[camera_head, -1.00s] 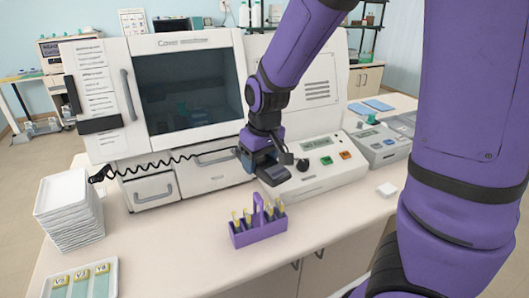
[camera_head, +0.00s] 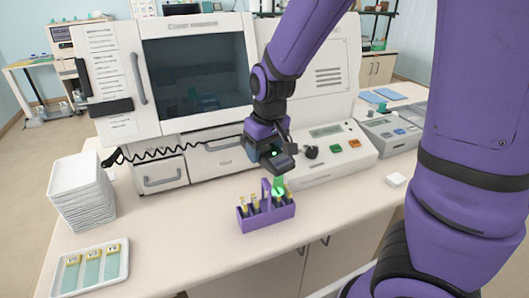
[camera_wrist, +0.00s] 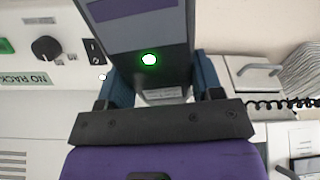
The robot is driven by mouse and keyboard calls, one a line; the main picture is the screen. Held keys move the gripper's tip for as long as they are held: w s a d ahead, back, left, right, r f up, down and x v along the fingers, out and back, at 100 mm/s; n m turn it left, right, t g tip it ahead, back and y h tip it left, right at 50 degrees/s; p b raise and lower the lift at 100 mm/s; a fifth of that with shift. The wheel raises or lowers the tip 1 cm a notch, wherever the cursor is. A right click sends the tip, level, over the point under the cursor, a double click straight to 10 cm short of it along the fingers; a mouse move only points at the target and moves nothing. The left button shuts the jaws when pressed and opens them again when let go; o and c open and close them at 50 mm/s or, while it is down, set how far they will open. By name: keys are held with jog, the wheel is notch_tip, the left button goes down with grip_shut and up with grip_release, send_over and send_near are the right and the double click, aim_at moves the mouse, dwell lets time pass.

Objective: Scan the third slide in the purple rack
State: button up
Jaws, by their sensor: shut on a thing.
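My gripper (camera_head: 256,152) is shut on a dark handheld scanner (camera_head: 281,161) with a coiled black cord. In the wrist view the scanner (camera_wrist: 140,50) sits between the blue fingers of my gripper (camera_wrist: 162,78), and a round green light glows on it. The purple rack (camera_head: 267,219) stands on the counter below the scanner, with a raised handle in its middle and several yellow-topped slides upright in it. A green beam (camera_head: 278,184) runs from the scanner down to a slide right of the handle. The slides' labels are too small to read.
A large white machine (camera_head: 110,70) with a dark window stands behind. A control panel (camera_head: 325,150) with a knob and buttons is right of the scanner. Stacked white trays (camera_head: 80,190) and a tray of three slides (camera_head: 68,284) are at left.

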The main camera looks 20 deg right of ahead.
jog(key=shift+r, duration=0.9)
jog(key=shift+a, duration=0.1)
